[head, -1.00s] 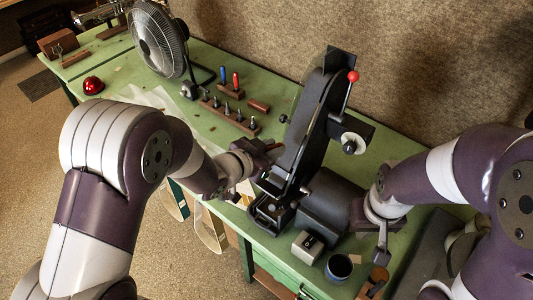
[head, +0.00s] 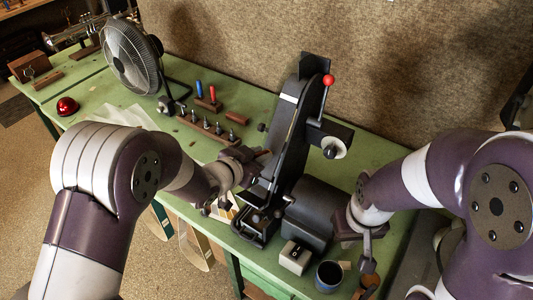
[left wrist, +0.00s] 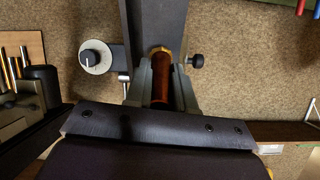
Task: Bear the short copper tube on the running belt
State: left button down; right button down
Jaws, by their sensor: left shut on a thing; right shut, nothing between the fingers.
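The short copper tube (left wrist: 160,82) is held between the two fingers of my left gripper (left wrist: 161,92) in the left wrist view. Its far end, with a brighter rim, is at the dark belt (left wrist: 155,22); I cannot tell whether they touch. In the head view my left gripper (head: 250,163) is on the left side of the black belt sander (head: 290,135), and the tube is hard to make out there. My right gripper (head: 368,262) is shut and empty, to the right of the sander's motor housing (head: 315,208). Whether the belt runs does not show.
A small grey switch box (head: 295,257) and a dark cup (head: 329,275) stand in front of the sander. A peg rack (head: 208,128), a fan (head: 130,57) and a red dome (head: 66,105) are further left on the green bench (head: 375,152). A felt wall stands behind.

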pick_arm(q)
jog(key=shift+b+x, duration=0.55)
jog(key=shift+x, duration=0.45)
dwell(0.3)
jog(key=shift+a+f+b, duration=0.1)
jog(key=shift+f+b, duration=0.05)
jog(key=shift+b, duration=0.3)
dwell(1.7)
jog(key=shift+s+a, duration=0.1)
jog(key=shift+s, duration=0.05)
jog(key=p+v, duration=0.1)
jog(key=v, duration=0.2)
jog(key=r+p+v, duration=0.1)
jog(key=p+v, duration=0.1)
jog(key=v, duration=0.1)
jog(key=shift+r+p, duration=0.2)
jog(key=shift+p, duration=0.1)
jog(key=shift+s, duration=0.1)
jog(key=shift+f, duration=0.1)
